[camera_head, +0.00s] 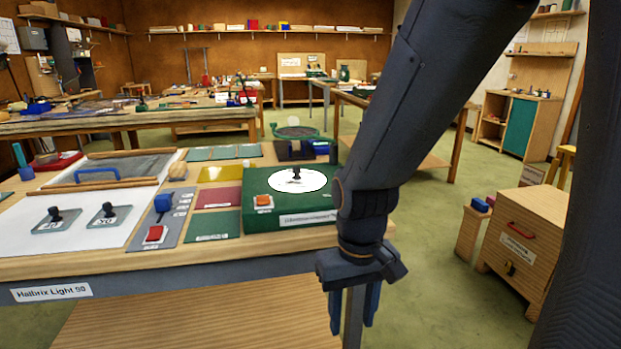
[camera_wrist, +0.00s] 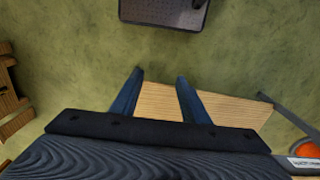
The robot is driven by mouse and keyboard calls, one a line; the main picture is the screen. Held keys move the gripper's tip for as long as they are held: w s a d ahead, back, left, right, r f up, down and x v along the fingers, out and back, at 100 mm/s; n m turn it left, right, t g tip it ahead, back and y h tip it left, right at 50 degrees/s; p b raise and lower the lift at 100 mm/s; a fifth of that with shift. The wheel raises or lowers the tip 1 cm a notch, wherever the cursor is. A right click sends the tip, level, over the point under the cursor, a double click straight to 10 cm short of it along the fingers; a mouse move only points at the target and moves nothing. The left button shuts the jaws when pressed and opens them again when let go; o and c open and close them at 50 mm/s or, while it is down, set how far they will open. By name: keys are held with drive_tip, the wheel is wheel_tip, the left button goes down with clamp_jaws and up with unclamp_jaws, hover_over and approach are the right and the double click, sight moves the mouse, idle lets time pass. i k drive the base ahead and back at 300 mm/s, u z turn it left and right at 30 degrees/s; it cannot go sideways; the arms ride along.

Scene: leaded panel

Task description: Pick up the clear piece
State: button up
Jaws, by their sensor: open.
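Two see-through pale pieces with black knobs, a left one (camera_head: 56,221) and a right one (camera_head: 108,216), lie on the white panel (camera_head: 30,240) at the bench's left. A white disc (camera_head: 312,182) with a black knob lies on the green box (camera_head: 262,190) at the bench's right end. I cannot tell for certain which is the clear piece. My gripper (camera_head: 360,310) is open and empty, pointing down beside the bench's front right corner, right of these pieces. In the wrist view its fingers (camera_wrist: 160,78) have nothing between them; no clear piece shows there.
The bench (camera_head: 200,262) also holds a grey strip with a red switch (camera_head: 155,234), coloured sheets (camera_head: 220,196) and a blue handle (camera_head: 97,176). A wooden cabinet (camera_head: 525,240) stands at right. Green floor (camera_head: 440,300) between is clear.

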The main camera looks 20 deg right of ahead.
sight(297, 177)
drive_tip(key=u, duration=1.05)
drive_tip(key=i, duration=0.5)
drive_tip(key=z, duration=0.65)
